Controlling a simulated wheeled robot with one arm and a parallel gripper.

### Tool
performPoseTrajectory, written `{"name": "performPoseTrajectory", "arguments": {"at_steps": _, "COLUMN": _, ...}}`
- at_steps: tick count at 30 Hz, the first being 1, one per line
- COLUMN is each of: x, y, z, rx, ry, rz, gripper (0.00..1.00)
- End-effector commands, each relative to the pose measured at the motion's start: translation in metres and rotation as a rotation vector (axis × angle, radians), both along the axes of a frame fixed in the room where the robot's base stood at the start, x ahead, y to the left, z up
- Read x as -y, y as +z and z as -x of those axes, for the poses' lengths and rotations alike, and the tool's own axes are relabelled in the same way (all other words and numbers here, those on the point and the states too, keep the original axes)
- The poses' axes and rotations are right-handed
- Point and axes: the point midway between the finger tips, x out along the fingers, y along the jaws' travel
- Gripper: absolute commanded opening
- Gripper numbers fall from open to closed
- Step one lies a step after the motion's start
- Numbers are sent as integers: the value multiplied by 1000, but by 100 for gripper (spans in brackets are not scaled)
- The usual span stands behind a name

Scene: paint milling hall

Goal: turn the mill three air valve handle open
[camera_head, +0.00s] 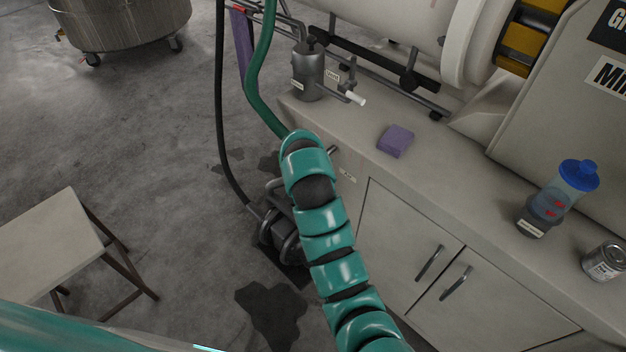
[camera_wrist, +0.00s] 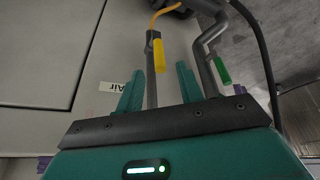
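In the wrist view a yellow-sleeved handle (camera_wrist: 159,57) sits at the end of a grey rod, beside a label reading "Air" (camera_wrist: 113,87). My gripper (camera_wrist: 161,72) is open. In the head view my teal arm reaches to the cabinet's left end and hides the gripper and the yellow handle. A small label (camera_head: 347,174) shows on the cabinet there, too small to read surely.
A green-sleeved handle (camera_wrist: 222,69) on a bent grey pipe is just right of the fingers. A green hose (camera_head: 259,75) and black hose (camera_head: 221,120) hang nearby. The bench holds a white-handled valve (camera_head: 354,98), purple sponge (camera_head: 396,141), bottle (camera_head: 568,187) and can (camera_head: 604,262).

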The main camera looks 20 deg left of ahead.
Motion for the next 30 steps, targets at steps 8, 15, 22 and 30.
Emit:
{"name": "performPoseTrajectory", "arguments": {"at_steps": 8, "x": 2, "y": 33, "z": 12, "rx": -4, "ry": 0, "rz": 2, "gripper": 37}}
{"name": "performPoseTrajectory", "arguments": {"at_steps": 15, "x": 4, "y": 56, "z": 21, "rx": -4, "ry": 1, "rz": 1, "gripper": 37}}
{"name": "performPoseTrajectory", "arguments": {"at_steps": 22, "x": 6, "y": 72, "z": 28, "rx": -3, "ry": 0, "rz": 1, "gripper": 37}}
{"name": "performPoseTrajectory", "arguments": {"at_steps": 30, "x": 7, "y": 75, "z": 31, "rx": -1, "ry": -1, "rz": 2, "gripper": 37}}
